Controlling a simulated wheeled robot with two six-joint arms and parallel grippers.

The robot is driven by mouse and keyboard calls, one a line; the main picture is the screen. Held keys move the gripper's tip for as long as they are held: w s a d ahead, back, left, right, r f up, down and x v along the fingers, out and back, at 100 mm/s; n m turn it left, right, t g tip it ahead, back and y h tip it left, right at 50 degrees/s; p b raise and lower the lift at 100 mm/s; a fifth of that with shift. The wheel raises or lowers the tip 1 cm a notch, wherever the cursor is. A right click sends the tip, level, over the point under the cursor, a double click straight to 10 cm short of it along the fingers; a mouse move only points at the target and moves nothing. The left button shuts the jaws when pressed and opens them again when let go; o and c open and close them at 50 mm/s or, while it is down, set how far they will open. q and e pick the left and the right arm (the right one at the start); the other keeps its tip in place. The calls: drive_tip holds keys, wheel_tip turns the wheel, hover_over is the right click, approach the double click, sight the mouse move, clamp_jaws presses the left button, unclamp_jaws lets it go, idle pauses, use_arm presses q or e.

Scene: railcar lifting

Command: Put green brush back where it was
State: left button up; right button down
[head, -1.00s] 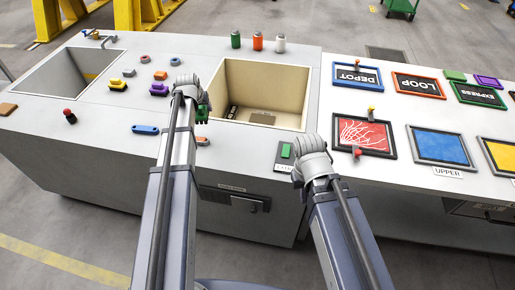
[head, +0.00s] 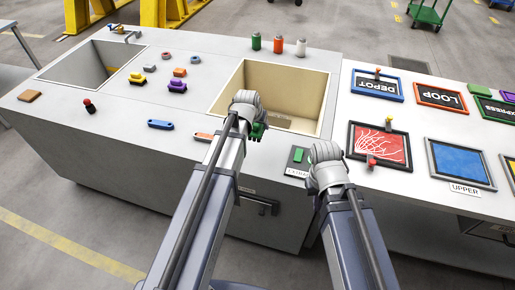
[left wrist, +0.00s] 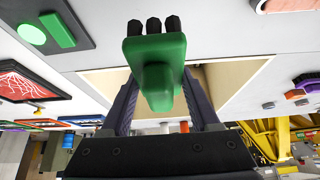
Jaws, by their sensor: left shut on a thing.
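The green brush (left wrist: 155,50) shows in the left wrist view, with a green body and black bristles at its end. My left gripper (left wrist: 157,78) is shut on it, one dark finger on each side. In the head view the left gripper (head: 248,118) is over the front part of the recessed bin, and a little of the green brush (head: 258,131) shows below it. My right gripper (head: 325,165) is beside the small labelled pad at the counter's front; its fingers are hidden.
The cream-lined bin (head: 285,85) is sunk in the counter. A green block (head: 299,154) lies on the small pad. A blue brush-like piece (head: 160,124) and an orange one (head: 203,137) lie along the front. Framed panels (head: 378,145) fill the right.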

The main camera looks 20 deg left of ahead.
use_arm(q)
drive_tip(key=b, duration=0.6)
hover_over(258, 148)
wheel_tip(258, 148, down, 6)
drive_tip(key=shift+w+f, duration=0.1)
wheel_tip(258, 148, down, 4)
drive_tip(key=b, duration=0.3)
drive_tip(key=shift+r, duration=0.25)
drive_tip(key=shift+f+b, duration=0.2)
drive_tip(key=shift+b, duration=0.15)
drive_tip(key=o, duration=1.3)
drive_tip(key=shift+r, duration=0.2)
